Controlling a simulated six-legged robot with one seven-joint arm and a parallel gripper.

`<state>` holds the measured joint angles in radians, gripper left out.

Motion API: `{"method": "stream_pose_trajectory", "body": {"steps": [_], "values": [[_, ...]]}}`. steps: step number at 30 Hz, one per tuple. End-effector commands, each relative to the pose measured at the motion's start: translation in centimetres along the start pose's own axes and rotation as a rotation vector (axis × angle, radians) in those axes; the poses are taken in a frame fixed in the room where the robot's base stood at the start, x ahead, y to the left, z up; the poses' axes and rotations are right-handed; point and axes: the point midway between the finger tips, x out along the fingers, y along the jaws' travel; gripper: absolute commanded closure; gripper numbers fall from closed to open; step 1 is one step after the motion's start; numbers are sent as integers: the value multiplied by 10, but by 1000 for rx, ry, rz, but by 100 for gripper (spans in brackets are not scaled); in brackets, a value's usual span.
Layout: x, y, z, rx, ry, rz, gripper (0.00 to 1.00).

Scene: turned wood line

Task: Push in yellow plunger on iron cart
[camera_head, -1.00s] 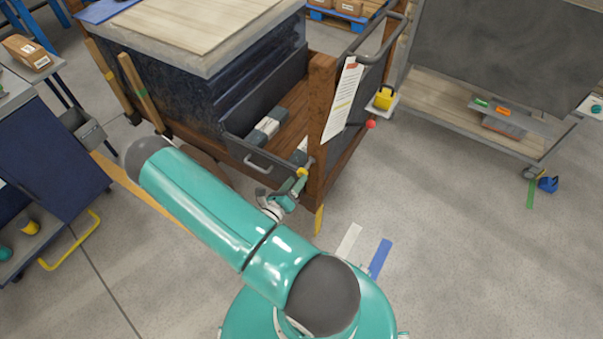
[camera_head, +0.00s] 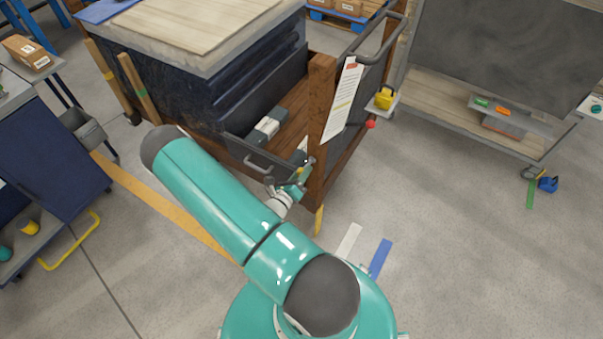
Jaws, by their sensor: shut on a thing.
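The cart (camera_head: 318,120) stands at upper centre, with brown wooden posts, dark metal panels and a bent handle at its top right. A small grey tip (camera_head: 311,161) shows between the plunger and the post. My fingers are tiny in this view and partly hide the plunger, so its depth cannot be read.
A red knob (camera_head: 370,124) and a yellow padlock-like block (camera_head: 384,98) are on the cart's right side. A grey drawer handle (camera_head: 264,165) is close left of my gripper. The floor at lower right is mostly clear.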

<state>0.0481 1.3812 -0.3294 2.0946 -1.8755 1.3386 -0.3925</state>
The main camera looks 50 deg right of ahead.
Motion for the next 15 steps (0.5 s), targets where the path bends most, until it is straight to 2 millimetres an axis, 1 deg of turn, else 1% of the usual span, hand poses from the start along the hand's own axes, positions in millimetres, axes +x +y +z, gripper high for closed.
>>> {"method": "stream_pose_trajectory", "body": {"steps": [2,6,9,15], "values": [[4,0,0,0,-1,-1,100],[24,0,0,1,-1,-2,100],[34,0,0,1,-1,-1,100],[35,0,0,1,0,-1,100]]}}
